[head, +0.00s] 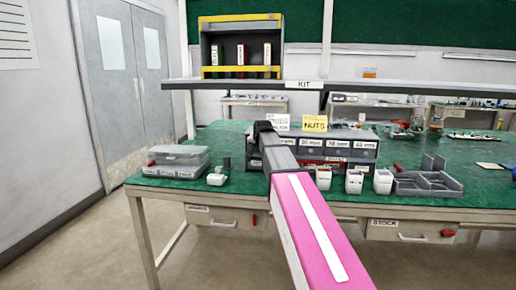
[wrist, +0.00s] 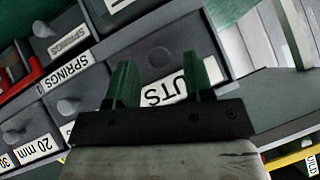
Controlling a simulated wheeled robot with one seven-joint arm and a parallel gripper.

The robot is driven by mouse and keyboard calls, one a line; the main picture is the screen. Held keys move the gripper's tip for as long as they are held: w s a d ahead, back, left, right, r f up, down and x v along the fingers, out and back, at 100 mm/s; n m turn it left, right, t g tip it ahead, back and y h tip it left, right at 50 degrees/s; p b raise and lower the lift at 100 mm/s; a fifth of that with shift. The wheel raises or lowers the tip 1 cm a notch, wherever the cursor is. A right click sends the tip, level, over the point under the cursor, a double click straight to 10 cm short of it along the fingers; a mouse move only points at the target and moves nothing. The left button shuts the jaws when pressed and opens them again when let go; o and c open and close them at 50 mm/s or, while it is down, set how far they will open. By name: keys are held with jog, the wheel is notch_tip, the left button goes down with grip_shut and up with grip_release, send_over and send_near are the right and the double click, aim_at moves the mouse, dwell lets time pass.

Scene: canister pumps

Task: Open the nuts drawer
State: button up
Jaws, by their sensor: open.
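The drawer cabinet (head: 363,133) stands on the green bench, with small grey drawers in rows. In the wrist view a grey drawer front (wrist: 183,35) carries a white label (wrist: 175,88) reading "UTS", its first letter hidden by a finger; it appears closed. Its round knob (wrist: 160,57) shows between the two green fingers of my gripper (wrist: 164,82). The fingers are apart and hold nothing; whether they touch the drawer front cannot be told. In the head view my arm covers the cabinet's left part and hides this drawer.
Drawers labelled "SPRINGS" (wrist: 58,68) and "20 mm" (wrist: 28,130) lie beside it. A yellow NUTS sign (head: 314,124) stands on top. White bins (head: 354,181) and a grey tray (head: 428,183) stand to the right. A lidded grey box (head: 178,160) stands left.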

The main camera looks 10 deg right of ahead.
jog(key=shift+w+f, duration=0.3)
jog(key=shift+w, duration=0.05)
grip_shut()
jog(key=s+a, duration=0.3)
jog(key=s, duration=0.7)
jog(key=shift+s+a, duration=0.25)
jog(key=shift+s, duration=0.15)
grip_release()
